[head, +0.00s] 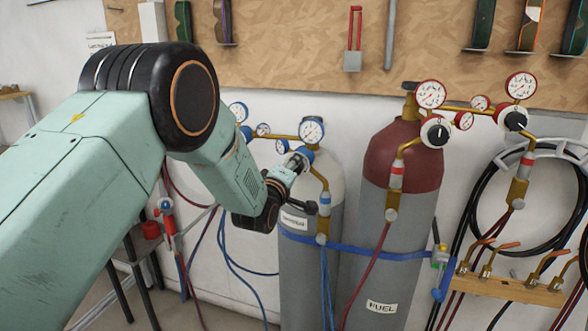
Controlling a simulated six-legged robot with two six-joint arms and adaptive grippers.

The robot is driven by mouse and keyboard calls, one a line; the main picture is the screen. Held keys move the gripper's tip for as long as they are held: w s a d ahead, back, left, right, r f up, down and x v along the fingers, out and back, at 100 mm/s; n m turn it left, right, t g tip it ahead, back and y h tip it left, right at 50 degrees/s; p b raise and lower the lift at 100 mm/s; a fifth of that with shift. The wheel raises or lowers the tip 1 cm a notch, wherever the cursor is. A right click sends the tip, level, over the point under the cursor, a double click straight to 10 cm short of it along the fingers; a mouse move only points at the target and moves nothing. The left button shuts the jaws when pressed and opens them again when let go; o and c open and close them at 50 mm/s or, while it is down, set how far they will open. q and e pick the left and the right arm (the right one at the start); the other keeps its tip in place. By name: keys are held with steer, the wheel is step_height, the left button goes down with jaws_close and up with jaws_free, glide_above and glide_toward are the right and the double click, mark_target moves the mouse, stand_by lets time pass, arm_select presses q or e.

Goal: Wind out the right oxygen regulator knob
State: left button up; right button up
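The grey oxygen cylinder with a white shoulder (329,178) stands at the middle of the head view, with brass regulators and blue-rimmed gauges on top. The right oxygen gauge (311,130) faces me. The right oxygen knob, blue, is just below it and mostly hidden by my gripper; only a sliver of blue shows. My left gripper (294,163) reaches in from the left with its fingertips at this knob. I cannot tell whether the fingers are closed on it or only beside it. My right gripper is not in view.
A red-topped fuel cylinder (403,160) stands close on the right, with red gauges and black-faced knobs (435,131). A blue strap (375,252) crosses both cylinders. Hoses hang below. A wooden pegboard (290,40) is behind.

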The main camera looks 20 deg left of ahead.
arm_select(q)
steer(key=n, duration=0.3)
steer(key=shift+n, duration=2.2)
steer(key=o, duration=1.2)
steer(key=shift+s, duration=0.15)
steer(key=s, duration=1.1)
steer(key=shift+s+a, duration=0.2)
steer(key=shift+s, duration=0.2)
